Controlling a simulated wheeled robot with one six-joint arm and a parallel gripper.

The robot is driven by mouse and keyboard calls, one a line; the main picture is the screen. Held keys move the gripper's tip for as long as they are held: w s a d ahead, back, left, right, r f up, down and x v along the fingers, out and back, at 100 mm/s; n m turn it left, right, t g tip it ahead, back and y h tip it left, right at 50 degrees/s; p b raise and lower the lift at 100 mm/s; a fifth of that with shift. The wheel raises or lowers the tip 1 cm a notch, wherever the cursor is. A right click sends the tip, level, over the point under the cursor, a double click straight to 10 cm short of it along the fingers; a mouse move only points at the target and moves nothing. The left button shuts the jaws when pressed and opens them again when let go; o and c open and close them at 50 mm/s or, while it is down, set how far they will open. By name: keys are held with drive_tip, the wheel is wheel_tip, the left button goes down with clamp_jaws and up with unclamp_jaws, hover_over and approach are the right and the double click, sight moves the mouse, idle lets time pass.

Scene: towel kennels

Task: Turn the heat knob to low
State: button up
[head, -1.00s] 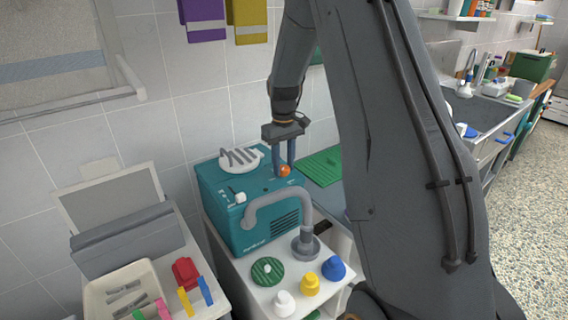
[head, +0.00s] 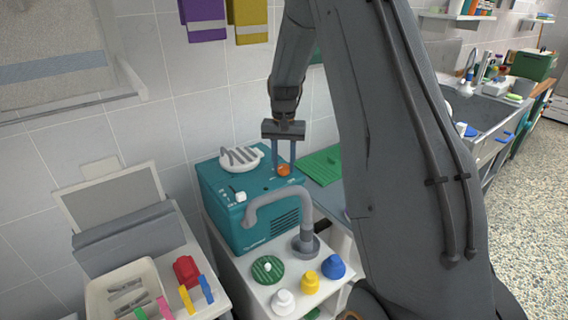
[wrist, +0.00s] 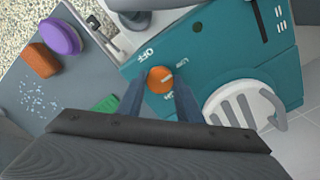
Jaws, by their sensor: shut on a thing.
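The orange heat knob (head: 283,170) sits on top of the teal dryer box (head: 226,211), near its back right corner. In the wrist view the knob (wrist: 160,79) carries a pale pointer line slanting up and right, roughly toward the "LOW" label. "OFF" is printed above it and "HI" below, partly hidden by a finger. My gripper (head: 284,168) points straight down, its two fingers shut on the knob from both sides; the fingers also show in the wrist view (wrist: 160,92).
A grey hose (head: 275,196) bends from the box front to a nozzle. A white ribbed vent (head: 241,156) stands left of the knob. A white slider (head: 240,196) is at the front left. Colored bottles stand on the cart below; a green mat (head: 320,166) lies right.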

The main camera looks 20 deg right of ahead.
sight(284, 166)
drive_tip(key=shift+w+r, duration=0.1)
idle(0.5)
drive_tip(key=o, duration=1)
drive_tip(key=shift+o, duration=0.2)
wheel_tip(284, 166, up, 8)
drive_tip(key=shift+f+b, duration=0.1)
drive_tip(key=shift+b, duration=0.8)
drive_tip(key=s+a+f+n, duration=0.1)
drive_tip(key=s+a, duration=0.3)
drive_tip(key=s, duration=0.5)
drive_tip(key=s+a+f+n, duration=0.2)
drive_tip(key=s+a+n, duration=0.1)
drive_tip(key=s, duration=0.7)
drive_tip(key=s+a+f+n, duration=0.2)
drive_tip(key=s+a, duration=0.4)
drive_tip(key=s, duration=0.3)
drive_tip(key=shift+s+t, duration=0.15)
drive_tip(key=shift+t, duration=0.15)
